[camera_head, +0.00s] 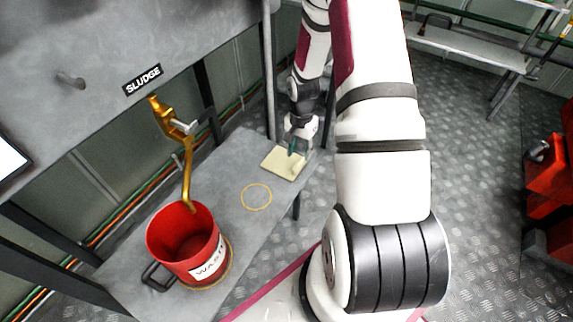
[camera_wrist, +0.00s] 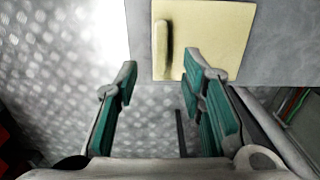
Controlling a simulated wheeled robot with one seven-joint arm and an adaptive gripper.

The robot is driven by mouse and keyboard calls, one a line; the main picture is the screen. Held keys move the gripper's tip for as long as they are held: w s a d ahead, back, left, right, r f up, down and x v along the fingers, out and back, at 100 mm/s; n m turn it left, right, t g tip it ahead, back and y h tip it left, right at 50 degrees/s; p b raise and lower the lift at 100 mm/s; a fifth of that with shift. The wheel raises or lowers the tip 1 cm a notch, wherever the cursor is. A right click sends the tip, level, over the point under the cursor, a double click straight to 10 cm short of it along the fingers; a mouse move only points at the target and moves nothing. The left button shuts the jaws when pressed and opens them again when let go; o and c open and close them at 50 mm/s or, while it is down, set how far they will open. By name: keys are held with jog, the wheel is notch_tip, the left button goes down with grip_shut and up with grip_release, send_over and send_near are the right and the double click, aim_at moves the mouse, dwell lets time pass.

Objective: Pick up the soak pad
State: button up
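The soak pad is a flat, pale yellow square with a raised grip bar. It lies on the grey bench at its right end in the head view (camera_head: 277,161). In the wrist view the soak pad (camera_wrist: 222,35) is at the top, with its bar left of its middle. My gripper (camera_wrist: 160,80) is open and empty, its two green-lined fingers apart. The right fingertip overlaps the pad's lower edge in the picture; the left one is over the floor side. In the head view my gripper (camera_head: 294,150) is close by the pad and partly covers it; contact cannot be told.
A red waste bucket (camera_head: 183,245) stands on the grey bench (camera_head: 225,205) under a brass sludge tap (camera_head: 172,126). A yellow ring (camera_head: 256,197) marks bare bench between bucket and pad. A bench post (camera_head: 269,80) rises behind the pad. Red equipment (camera_head: 550,175) stands at right.

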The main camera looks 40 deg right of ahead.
aim_at(298, 164)
jog(key=shift+a+f+b, duration=0.15)
jog(key=shift+f+b, duration=0.35)
jog(key=shift+f, duration=0.85)
jog(key=shift+a+f+b, duration=0.1)
jog(key=shift+f+b, duration=0.35)
jog(key=shift+f, duration=0.85)
grip_shut()
